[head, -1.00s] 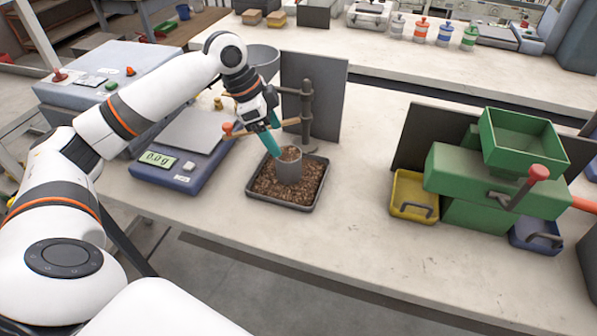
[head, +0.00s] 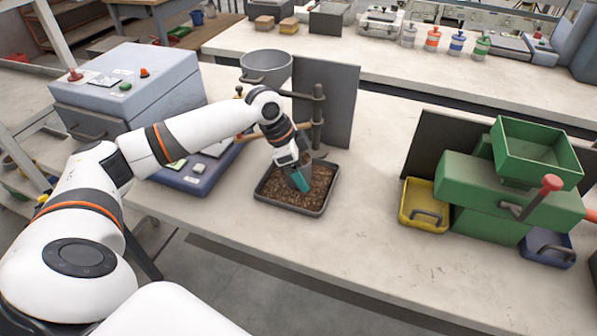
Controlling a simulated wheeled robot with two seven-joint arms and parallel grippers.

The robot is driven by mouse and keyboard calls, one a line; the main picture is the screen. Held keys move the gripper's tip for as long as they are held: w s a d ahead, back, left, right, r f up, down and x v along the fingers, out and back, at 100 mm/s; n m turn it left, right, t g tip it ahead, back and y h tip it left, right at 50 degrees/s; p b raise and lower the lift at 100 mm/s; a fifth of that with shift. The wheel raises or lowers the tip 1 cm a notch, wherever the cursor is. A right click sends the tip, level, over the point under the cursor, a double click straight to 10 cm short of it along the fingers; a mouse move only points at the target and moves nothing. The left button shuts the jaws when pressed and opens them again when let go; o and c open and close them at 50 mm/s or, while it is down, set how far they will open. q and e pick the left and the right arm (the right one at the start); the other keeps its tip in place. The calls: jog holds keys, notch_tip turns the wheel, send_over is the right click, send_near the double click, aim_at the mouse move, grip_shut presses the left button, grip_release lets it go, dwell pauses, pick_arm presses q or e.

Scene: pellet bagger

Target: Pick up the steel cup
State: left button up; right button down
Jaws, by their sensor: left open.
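The steel cup (head: 306,163) is a small grey cup standing in the pellets of a dark shallow tray (head: 285,205) on the bench. It is largely hidden behind my left gripper in the head view. My left gripper (head: 298,182) has teal fingers pointing down at the cup, over the tray. Its jaws are open; whether the fingers touch the cup or straddle it cannot be told. My right gripper is not in view.
A dark post with a horizontal arm and an upright panel (head: 335,100) stand just behind the tray. A blue scale (head: 190,181) lies left, partly under my left arm. A green machine (head: 480,190) with yellow and blue bins stands right. Bench between tray and yellow bin is clear.

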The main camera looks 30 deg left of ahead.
pick_arm(q)
jog(key=shift+w+d+f, duration=0.1)
jog(key=shift+f, duration=0.15)
jog(key=c, duration=1.2)
jog(key=shift+r, duration=0.1)
